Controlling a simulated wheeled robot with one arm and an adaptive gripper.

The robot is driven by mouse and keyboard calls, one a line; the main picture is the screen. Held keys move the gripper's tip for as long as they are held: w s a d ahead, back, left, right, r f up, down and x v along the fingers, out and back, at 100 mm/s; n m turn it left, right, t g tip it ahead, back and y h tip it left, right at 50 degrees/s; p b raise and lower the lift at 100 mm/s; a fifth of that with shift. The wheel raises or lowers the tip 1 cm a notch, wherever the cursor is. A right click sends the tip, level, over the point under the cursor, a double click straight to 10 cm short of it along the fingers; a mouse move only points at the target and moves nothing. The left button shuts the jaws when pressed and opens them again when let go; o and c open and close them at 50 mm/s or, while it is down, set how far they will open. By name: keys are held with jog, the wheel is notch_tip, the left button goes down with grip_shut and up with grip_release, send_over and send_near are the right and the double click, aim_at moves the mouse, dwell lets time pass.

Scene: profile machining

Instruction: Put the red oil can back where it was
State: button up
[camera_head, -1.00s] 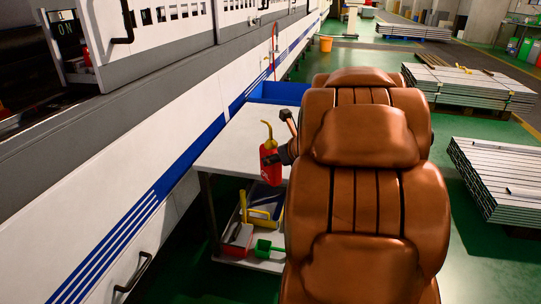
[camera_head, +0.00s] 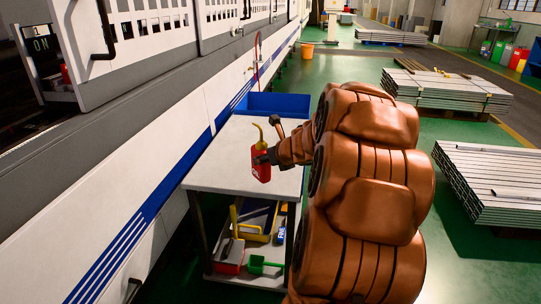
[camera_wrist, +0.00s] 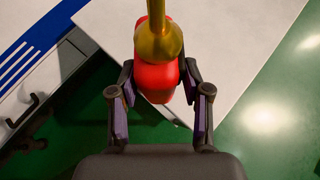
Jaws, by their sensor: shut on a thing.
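The red oil can (camera_head: 260,166) has a yellow spout and is held upright by my gripper (camera_head: 268,157). In the head view it shows in front of the white table top (camera_head: 225,160). In the wrist view the can (camera_wrist: 156,82) sits between the two fingers of my gripper (camera_wrist: 158,100), with its yellow spout toward the camera. The table's edge (camera_wrist: 255,45) and green floor show behind it there. The can appears to be above the table near an edge; its exact height and its underside cannot be told.
A blue bin (camera_head: 275,104) stands at the table's far end. A lower shelf holds a red dustpan (camera_head: 229,262), a green scoop (camera_head: 262,264) and a yellow-handled item (camera_head: 250,232). The white machine (camera_head: 165,130) runs along the left. Metal profile stacks (camera_head: 490,180) lie at right.

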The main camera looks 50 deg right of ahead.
jog(key=shift+w+d+f+p, duration=0.15)
jog(key=shift+w+d+f, duration=0.6)
jog(key=shift+d, duration=0.4)
jog(key=shift+w+d+f+p, duration=0.2)
jog(key=shift+w+d+f, duration=0.55)
jog(key=shift+d, duration=0.35)
jog(key=shift+w+d+f+p, duration=0.15)
jog(key=shift+w+d+f, duration=0.55)
jog(key=shift+d, duration=0.45)
jog(key=shift+w, duration=0.1)
jog(key=o, duration=0.7)
jog(key=shift+o, duration=0.2)
jog(key=shift+r, duration=0.1)
jog(key=v, duration=1.2)
jog(key=shift+w+r, duration=0.1)
